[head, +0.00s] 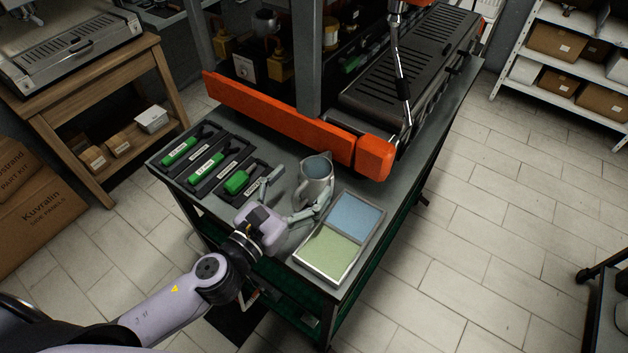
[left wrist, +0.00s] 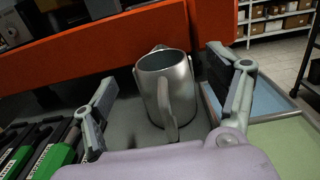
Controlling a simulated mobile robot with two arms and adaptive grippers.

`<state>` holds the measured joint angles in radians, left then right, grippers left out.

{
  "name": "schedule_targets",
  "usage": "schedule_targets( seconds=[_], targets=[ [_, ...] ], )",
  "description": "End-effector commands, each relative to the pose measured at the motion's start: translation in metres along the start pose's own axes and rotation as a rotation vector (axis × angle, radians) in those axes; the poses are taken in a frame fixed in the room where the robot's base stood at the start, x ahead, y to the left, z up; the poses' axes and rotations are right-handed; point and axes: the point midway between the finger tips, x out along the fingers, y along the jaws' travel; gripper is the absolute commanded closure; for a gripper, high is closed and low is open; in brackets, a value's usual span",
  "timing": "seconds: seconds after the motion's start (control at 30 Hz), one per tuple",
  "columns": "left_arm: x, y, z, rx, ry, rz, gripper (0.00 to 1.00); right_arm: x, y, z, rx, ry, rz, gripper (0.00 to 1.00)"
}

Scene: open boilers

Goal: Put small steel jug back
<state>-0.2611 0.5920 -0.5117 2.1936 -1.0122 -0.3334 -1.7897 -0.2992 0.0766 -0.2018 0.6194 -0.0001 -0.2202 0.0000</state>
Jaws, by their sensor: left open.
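The small steel jug (head: 315,178) stands upright on the grey bench top, between the black tool trays and the two-coloured tray. In the left wrist view the jug (left wrist: 166,88) is in the middle, its handle facing me and its inside looking empty. My left gripper (head: 297,196) is open, with its fingers spread to either side of the jug. In the left wrist view the left gripper's fingers (left wrist: 165,100) stand apart from the jug, with a gap on each side. My right gripper is in neither view.
A metal-rimmed tray (head: 355,257) with blue and green pads lies right of the jug. Black trays (head: 216,188) with green-handled tools lie to the left. An orange beam (head: 280,120) runs just behind the jug. A shelf (head: 570,60) with boxes stands far right.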

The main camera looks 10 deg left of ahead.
Motion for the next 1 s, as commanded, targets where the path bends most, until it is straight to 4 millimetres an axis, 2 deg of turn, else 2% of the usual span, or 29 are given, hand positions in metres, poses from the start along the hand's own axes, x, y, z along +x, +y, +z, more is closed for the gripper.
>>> schedule_targets(
  seconds=[0.3,0.63,1.0],
  targets=[
    [0.044,0.001,-0.001,-0.001,-0.002,0.002,0.2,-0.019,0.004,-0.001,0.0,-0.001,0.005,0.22],
    [0.05,0.0,-0.004,0.0,0.0,0.0,0.21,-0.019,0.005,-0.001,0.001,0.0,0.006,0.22],
    [0.049,0.001,-0.004,0.0,0.0,0.001,0.46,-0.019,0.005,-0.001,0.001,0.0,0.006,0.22]
  ],
)
